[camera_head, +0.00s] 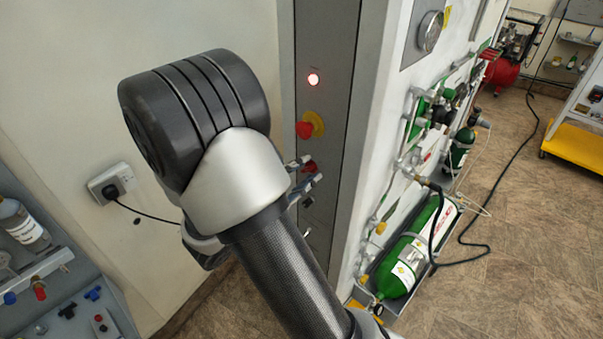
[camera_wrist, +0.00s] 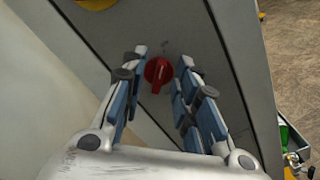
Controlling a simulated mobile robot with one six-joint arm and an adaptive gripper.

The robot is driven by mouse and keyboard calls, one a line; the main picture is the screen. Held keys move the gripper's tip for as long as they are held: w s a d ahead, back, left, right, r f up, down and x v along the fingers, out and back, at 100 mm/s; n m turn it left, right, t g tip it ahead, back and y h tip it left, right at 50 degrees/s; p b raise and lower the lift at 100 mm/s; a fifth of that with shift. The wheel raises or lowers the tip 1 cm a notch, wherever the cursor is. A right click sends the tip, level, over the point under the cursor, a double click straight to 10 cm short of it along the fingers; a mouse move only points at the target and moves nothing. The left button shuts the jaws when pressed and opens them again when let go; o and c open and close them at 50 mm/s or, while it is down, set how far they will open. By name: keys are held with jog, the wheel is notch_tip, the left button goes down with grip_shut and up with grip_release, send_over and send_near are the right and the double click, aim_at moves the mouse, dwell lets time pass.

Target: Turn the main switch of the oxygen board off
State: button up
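The main switch is a red rotary knob (camera_wrist: 158,72) on the grey panel (camera_wrist: 210,35) of the oxygen board. In the wrist view it sits between the tips of my gripper (camera_wrist: 162,62), with a gap on both sides. My gripper is open, and its fingers with blue pads reach toward the panel. In the head view my gripper (camera_head: 311,171) is in front of the panel, and the red knob (camera_head: 309,166) is partly hidden by the fingers.
A red emergency button on a yellow base (camera_head: 312,125) sits just above the knob. A small key-like fitting (camera_head: 307,203) is below it. A green cylinder (camera_head: 418,247) and pipework are on the right. A wall socket with a black plug (camera_head: 112,184) is at left.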

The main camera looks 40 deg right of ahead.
jog(key=shift+c, duration=0.4)
grip_shut()
